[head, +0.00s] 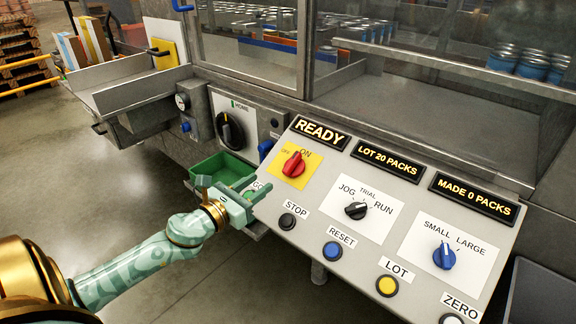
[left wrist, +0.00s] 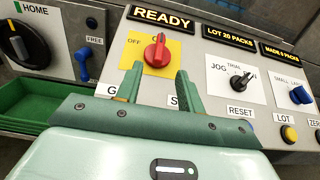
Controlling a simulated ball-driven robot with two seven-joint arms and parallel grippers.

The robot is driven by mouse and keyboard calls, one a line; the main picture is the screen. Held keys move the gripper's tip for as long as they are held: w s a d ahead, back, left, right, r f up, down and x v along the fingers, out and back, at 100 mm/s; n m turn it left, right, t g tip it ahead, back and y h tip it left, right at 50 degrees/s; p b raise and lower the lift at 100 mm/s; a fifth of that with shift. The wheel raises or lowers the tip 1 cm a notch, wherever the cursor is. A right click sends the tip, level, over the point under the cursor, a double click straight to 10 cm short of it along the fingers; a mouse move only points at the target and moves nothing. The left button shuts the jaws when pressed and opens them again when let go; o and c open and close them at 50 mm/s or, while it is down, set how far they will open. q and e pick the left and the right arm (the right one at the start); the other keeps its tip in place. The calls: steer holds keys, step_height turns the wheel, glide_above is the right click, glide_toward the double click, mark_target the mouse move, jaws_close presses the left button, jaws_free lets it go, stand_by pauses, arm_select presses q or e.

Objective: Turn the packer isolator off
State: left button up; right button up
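The packer isolator is a red rotary knob (head: 293,164) on a yellow plate marked OFF and ON, at the upper left of the sloping control panel. Its grip points up toward the ON mark; it also shows in the left wrist view (left wrist: 157,52), where it covers part of the ON label. My left gripper (head: 257,184) is open and empty, just left of and below the knob, apart from it. In the left wrist view its two fingertips (left wrist: 160,70) stand spread just below the knob. My right gripper is not in view.
The panel also carries a black JOG/TRIAL/RUN selector (head: 356,210), a blue SMALL/LARGE selector (head: 444,257) and buttons including STOP (head: 287,221) and RESET (head: 332,251). The READY display (head: 320,132) is lit. A green tray (head: 222,170) and a HOME dial (head: 230,131) lie left.

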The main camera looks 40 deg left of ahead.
mark_target(290, 162)
arm_select(q)
steer(key=w, duration=0.4)
steer(key=w+b, duration=0.1)
steer(key=w, duration=0.3)
steer(key=w+d, duration=0.1)
steer(key=w, duration=0.3)
jaws_close()
